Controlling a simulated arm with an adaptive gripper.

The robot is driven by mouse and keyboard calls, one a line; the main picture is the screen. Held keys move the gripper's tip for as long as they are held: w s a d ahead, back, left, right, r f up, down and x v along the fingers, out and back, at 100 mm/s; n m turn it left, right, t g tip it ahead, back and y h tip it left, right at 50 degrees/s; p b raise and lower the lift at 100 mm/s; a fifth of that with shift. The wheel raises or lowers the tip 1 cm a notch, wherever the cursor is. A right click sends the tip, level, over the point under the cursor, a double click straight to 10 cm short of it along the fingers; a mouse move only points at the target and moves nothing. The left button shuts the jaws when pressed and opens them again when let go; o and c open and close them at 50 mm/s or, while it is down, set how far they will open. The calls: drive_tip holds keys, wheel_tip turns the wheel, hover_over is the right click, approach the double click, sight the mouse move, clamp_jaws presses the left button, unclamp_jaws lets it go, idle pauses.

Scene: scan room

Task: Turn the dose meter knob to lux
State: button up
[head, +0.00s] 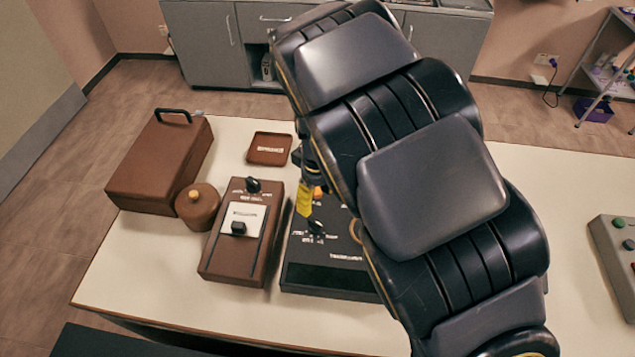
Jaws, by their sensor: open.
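A brown box-shaped instrument (210,255) stands on the table, with a black knob (252,185) at its top, a pale label plate and a second black knob (238,228) below. Beside it on the right is a black instrument (325,280) with a black knob (316,226) ringed by small white markings. The lettering is too small to read, so I cannot tell which is the dose meter. My gripper (305,197) is open, its yellow fingertip over the upper left of the black instrument, above and left of its knob. My arm hides the rest of the gripper and that instrument's right side.
A brown case (160,165) with a black handle, a round brown pot (197,207) and a small brown tray (270,149) stand on the cream table (130,270). A grey box with coloured buttons (617,245) is at the right edge.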

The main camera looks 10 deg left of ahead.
sight(313, 219)
drive_tip(key=shift+w+a+f, duration=0.1)
drive_tip(key=shift+a+f, duration=0.35)
drive_tip(key=shift+f, duration=0.15)
wheel_tip(313, 219, down, 7)
drive_tip(key=shift+f, duration=0.2)
clamp_jaws()
